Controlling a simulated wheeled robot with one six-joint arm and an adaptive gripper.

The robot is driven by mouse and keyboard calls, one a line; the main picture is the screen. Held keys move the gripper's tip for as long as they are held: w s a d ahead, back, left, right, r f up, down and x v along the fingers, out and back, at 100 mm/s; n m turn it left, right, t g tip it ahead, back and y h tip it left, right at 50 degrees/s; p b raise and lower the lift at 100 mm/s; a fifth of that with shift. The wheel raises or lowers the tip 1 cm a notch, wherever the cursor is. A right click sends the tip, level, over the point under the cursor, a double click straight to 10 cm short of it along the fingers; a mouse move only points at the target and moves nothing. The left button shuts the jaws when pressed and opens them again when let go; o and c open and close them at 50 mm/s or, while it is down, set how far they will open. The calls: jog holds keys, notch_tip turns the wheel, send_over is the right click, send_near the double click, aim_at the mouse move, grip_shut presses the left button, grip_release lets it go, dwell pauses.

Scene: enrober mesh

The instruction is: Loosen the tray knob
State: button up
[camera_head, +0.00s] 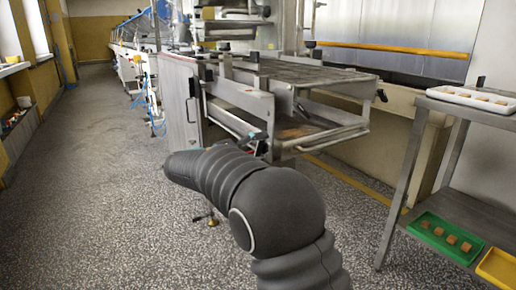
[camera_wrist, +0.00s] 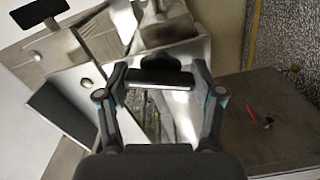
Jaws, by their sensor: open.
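My gripper (camera_wrist: 160,76) is open in the wrist view, its two dark fingers spread apart. A black part with a rounded top and a pale lower edge, possibly the tray knob (camera_wrist: 158,64), shows between the fingertips. I cannot tell whether the fingers touch it. In the head view my grey arm reaches toward the front of the machine, and the gripper is mostly hidden behind it. The metal tray (camera_head: 340,133) sits low in the machine's open frame. No knob on it can be made out clearly in the head view.
The enrober machine (camera_head: 177,100) has black clamps (camera_head: 261,81) and a black handle (camera_head: 382,95) at its right corner. A steel rack (camera_head: 398,195) at right holds a white tray (camera_head: 447,94) and a green tray (camera_head: 421,236). The speckled floor (camera_head: 85,200) is open at left.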

jog(key=o, duration=1.1)
jog(key=shift+a, duration=0.2)
jog(key=shift+o, duration=0.2)
jog(key=shift+d, duration=0.1)
jog(key=v, duration=1.2)
